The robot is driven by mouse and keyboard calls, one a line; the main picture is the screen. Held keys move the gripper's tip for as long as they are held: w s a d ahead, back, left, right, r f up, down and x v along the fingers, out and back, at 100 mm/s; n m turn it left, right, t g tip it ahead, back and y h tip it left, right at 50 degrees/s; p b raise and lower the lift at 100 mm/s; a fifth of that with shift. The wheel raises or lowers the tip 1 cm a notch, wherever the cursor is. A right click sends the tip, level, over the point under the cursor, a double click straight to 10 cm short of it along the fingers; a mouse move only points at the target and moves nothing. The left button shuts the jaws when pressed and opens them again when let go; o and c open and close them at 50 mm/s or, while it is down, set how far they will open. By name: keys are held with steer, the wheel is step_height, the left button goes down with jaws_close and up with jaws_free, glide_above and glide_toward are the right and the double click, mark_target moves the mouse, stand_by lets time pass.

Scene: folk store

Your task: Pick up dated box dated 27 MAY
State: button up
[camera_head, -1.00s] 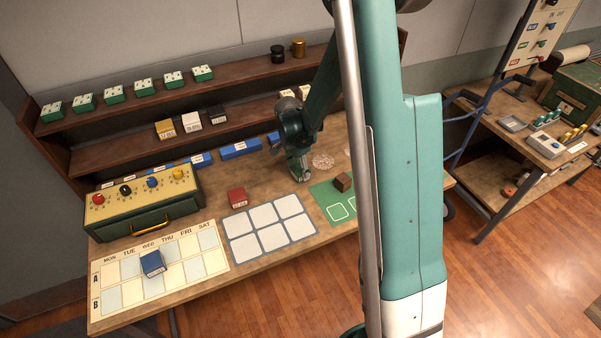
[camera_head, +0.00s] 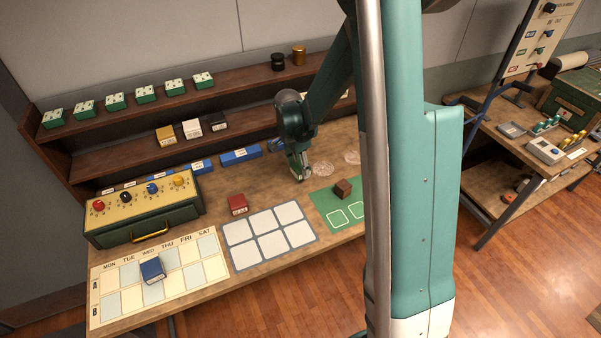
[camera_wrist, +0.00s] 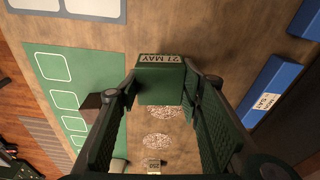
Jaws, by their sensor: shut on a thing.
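The green box dated 27 MAY (camera_wrist: 160,82) is between the fingers of my gripper (camera_wrist: 160,95) in the wrist view, its date label facing up in the picture. My gripper is shut on it, with a dark finger on each side. In the head view my gripper (camera_head: 302,174) is over the back part of the table, left of the green mat; the box is hard to make out there. I cannot tell how far the box is above the table.
A brown cube (camera_head: 343,188) sits on the green mat (camera_head: 328,200). A red box (camera_head: 237,204) stands behind the grey-celled mat (camera_head: 229,228). A blue box (camera_head: 152,270) lies on the weekday chart (camera_head: 210,272). A blue labelled block (camera_wrist: 268,90) is right of my gripper in the wrist view.

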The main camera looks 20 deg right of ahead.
steer(key=shift+r, duration=2.5)
